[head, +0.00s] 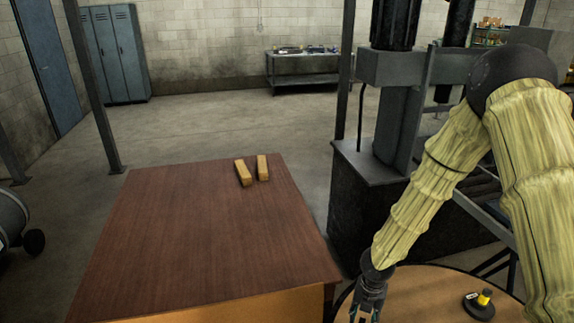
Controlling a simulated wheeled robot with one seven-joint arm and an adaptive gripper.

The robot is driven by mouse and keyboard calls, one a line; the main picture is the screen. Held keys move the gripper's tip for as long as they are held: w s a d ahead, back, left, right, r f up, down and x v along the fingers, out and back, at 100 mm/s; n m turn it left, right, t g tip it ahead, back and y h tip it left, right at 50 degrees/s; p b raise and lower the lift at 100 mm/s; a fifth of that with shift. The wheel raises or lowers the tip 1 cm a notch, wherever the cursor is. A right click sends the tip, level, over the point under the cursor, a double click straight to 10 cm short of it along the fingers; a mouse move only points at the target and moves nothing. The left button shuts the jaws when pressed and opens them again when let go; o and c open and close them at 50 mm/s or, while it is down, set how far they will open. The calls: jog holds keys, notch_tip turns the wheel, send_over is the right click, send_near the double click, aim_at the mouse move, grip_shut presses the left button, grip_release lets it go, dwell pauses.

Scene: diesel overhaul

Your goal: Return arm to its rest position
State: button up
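My arm, with yellowish sleeve-like links, comes in from the right and bends down at a dark joint. My gripper (367,306) is at the bottom of the head view, beside the right front corner of the brown table and over the edge of a round wooden table (410,290). Its fingertips are small and partly cut off by the lower picture edge, so I cannot tell whether it is open or shut. I see nothing clearly held in it.
The brown table (190,230) bears two wooden blocks (243,173) at its far end. A small black-and-yellow object (480,303) sits on the round table. A dark press-like machine (375,190) stands behind. Blue lockers (115,55) and a workbench (302,65) are far back.

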jog(key=shift+f, duration=1.5)
jog(key=shift+s, duration=0.1)
